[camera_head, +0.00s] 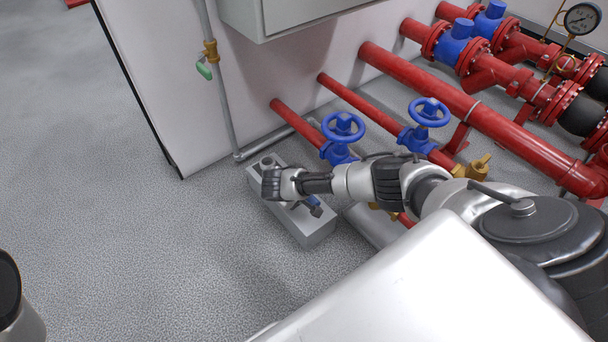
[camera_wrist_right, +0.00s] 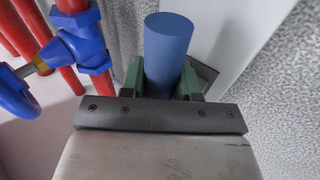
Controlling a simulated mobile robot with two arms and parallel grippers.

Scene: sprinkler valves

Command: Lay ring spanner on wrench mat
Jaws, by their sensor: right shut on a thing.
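My right gripper (camera_wrist_right: 162,84) shows in the right wrist view with its green-padded fingers shut on a plain blue cylinder (camera_wrist_right: 168,48). The cylinder looks like a handle; no ring end shows, so I cannot tell if it is the ring spanner. In the head view my right arm reaches in from the right, over a low grey box-like stand (camera_head: 318,232). A small blue piece (camera_head: 312,204) shows just below the wrist there, above the stand. The arm hides part of the stand's top. I cannot make out the wrench mat. My left gripper is not in view.
Two blue handwheels (camera_head: 342,127) (camera_head: 429,112) on red pipes stand close behind my right arm. A grey wall pipe with a green-handled tap (camera_head: 204,70) rises behind the stand. A pressure gauge (camera_head: 581,18) is at the far right. The speckled floor (camera_head: 130,240) at left is clear.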

